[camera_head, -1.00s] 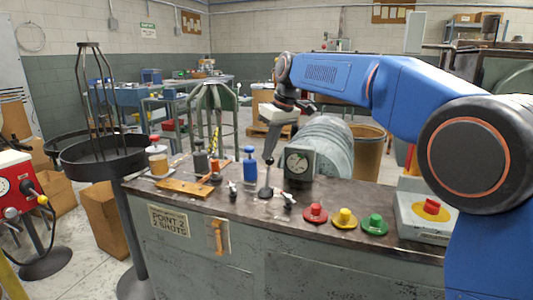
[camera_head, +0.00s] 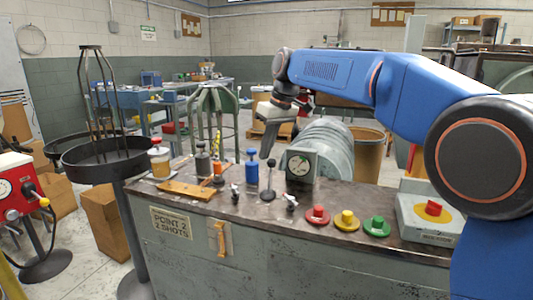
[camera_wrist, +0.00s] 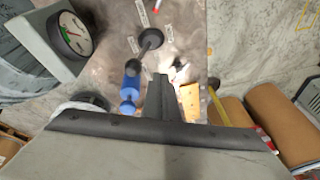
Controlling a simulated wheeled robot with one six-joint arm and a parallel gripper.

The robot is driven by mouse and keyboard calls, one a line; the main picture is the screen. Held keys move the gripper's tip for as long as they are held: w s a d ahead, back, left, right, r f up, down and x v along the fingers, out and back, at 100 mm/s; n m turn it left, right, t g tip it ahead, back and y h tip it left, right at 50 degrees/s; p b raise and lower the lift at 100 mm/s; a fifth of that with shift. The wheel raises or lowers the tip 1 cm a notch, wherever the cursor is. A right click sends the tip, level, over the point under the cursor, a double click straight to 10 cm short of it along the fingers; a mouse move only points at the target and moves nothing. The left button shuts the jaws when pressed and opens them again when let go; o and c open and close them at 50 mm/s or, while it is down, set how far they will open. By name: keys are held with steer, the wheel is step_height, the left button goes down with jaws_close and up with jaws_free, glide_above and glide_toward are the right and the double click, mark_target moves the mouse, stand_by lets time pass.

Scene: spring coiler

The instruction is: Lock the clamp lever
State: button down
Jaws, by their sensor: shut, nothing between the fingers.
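A black-knobbed lever (camera_head: 269,180) stands upright on a round base near the middle of the bench. Small dark toggle levers with pale parts stand on either side, one on the left (camera_head: 235,193) and one on the right (camera_head: 290,202). I cannot tell which of these is the clamp lever. My gripper (camera_head: 266,155) is shut and empty, pointing down just above and behind the black-knobbed lever. In the wrist view my shut fingers (camera_wrist: 161,80) point toward the bench, and the black knob (camera_wrist: 151,40) shows beyond them. Contact with it is not visible.
A dial gauge box (camera_head: 301,165) stands right of the lever, and a blue cylinder (camera_head: 252,172) left of it. Red (camera_head: 317,215), yellow (camera_head: 346,220) and green (camera_head: 376,225) buttons line the front. A wooden board (camera_head: 188,190) lies left. A grey-green drum is behind.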

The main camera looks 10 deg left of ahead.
steer(key=v, duration=1)
steer(key=shift+r, duration=0.15)
steer(key=s+d+f+m+t, duration=0.15)
steer(key=s+d, duration=0.25)
steer(key=d, duration=0.5)
steer(key=s+d+f+m+h, duration=0.1)
steer(key=s+d+f+m, duration=0.2)
steer(key=s+d, duration=0.35)
steer(key=s+d+f+m+t, duration=0.1)
steer(key=s+d+f+m, duration=0.15)
steer(key=d, duration=0.85)
steer(key=s+d+f+m+t+h, duration=0.1)
steer(key=s+d+f+m, duration=0.1)
steer(key=s+d+f, duration=0.5)
steer(key=s+d+f+m+h, duration=0.1)
steer(key=s+d+f, duration=0.7)
steer(key=s+f, duration=0.8)
steer(key=shift+d+f+m+t+h, duration=0.25)
steer(key=shift+m+t+h, duration=0.1)
steer(key=shift+m, duration=0.45)
